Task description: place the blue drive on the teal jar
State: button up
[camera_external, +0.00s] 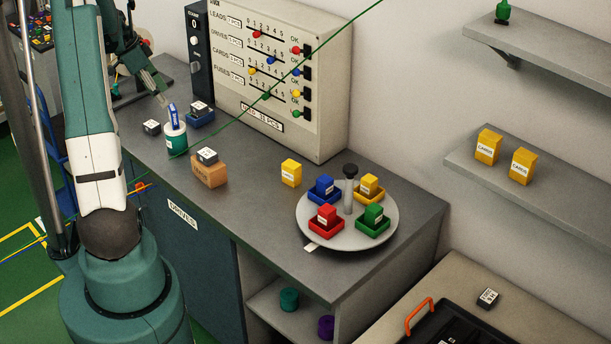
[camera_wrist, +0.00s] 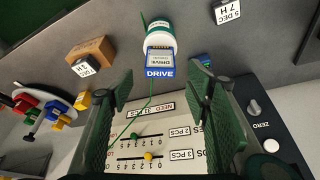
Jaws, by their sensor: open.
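The blue drive (camera_external: 173,116) stands upright on top of the teal jar (camera_external: 176,141), which has a white band and sits near the counter's back left. In the wrist view the drive (camera_wrist: 160,68) shows its blue label edge at the mouth of the jar (camera_wrist: 159,36). My gripper (camera_external: 160,94) is up and to the left of the drive in the external view. In the wrist view my gripper (camera_wrist: 160,84) is open, with its fingers spread to either side and the drive just beyond the tips. It looks empty; whether a finger touches the drive cannot be told.
A cardboard box (camera_external: 210,173) with a grey tag on it stands right of the jar. A blue tray (camera_external: 200,118) and a small dark block (camera_external: 152,127) are close to the jar. The counter panel (camera_external: 280,75) rises behind. A turntable (camera_external: 346,243) holds coloured trays at the right.

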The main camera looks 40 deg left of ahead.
jog(key=shift+p+v, duration=0.35)
jog(key=shift+v, duration=1.1)
jog(key=w+d+r+n+y, duration=0.15)
jog(key=d+r, duration=0.25)
jog(key=d, duration=0.6)
jog(key=w+d+r, duration=0.2)
jog(key=d+r, duration=0.2)
jog(key=d, duration=0.5)
jog(key=w+d+r+n, duration=0.15)
jog(key=d+r, duration=0.25)
jog(key=d, duration=0.6)
jog(key=s+d+r+t, duration=0.1)
jog(key=s+d, duration=0.4)
jog(key=d, duration=0.8)
jog(key=s+d+r+n+t, duration=0.1)
jog(key=s+d, duration=0.5)
jog(key=d, duration=0.7)
jog(key=shift+s+r+n+t, duration=0.2)
jog(key=shift+r+n+t, duration=0.1)
jog(key=shift+r+t, duration=0.35)
